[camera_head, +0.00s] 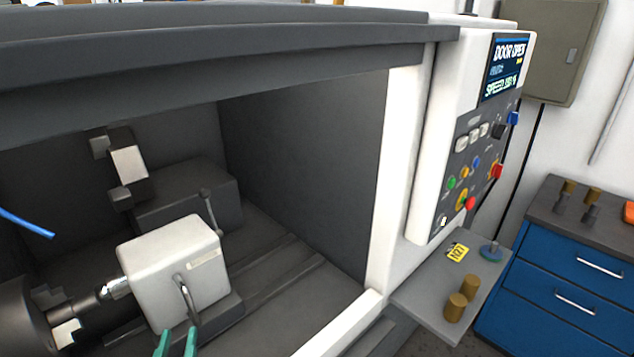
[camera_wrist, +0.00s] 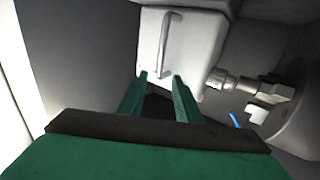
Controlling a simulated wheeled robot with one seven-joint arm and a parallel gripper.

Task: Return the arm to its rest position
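My gripper (camera_head: 176,343) shows as two green fingertips at the bottom of the head view, in front of the white tailstock block of the machine (camera_head: 178,268). In the wrist view my gripper (camera_wrist: 161,82) has its fingers apart with nothing between them. The white block (camera_wrist: 184,48) with its grey lever handle (camera_wrist: 165,42) lies just beyond the fingertips. The handle also shows in the head view (camera_head: 188,300). The fingers look apart from the handle, though the exact gap is hard to tell.
The machine's chuck (camera_head: 22,318) is at the lower left. The white door frame (camera_head: 400,170) and control panel (camera_head: 475,140) with a "DOOR OPEN" screen (camera_head: 505,67) stand at right. A shelf (camera_head: 425,290) holds brass cylinders (camera_head: 456,306). A blue drawer cabinet (camera_head: 560,285) stands beyond.

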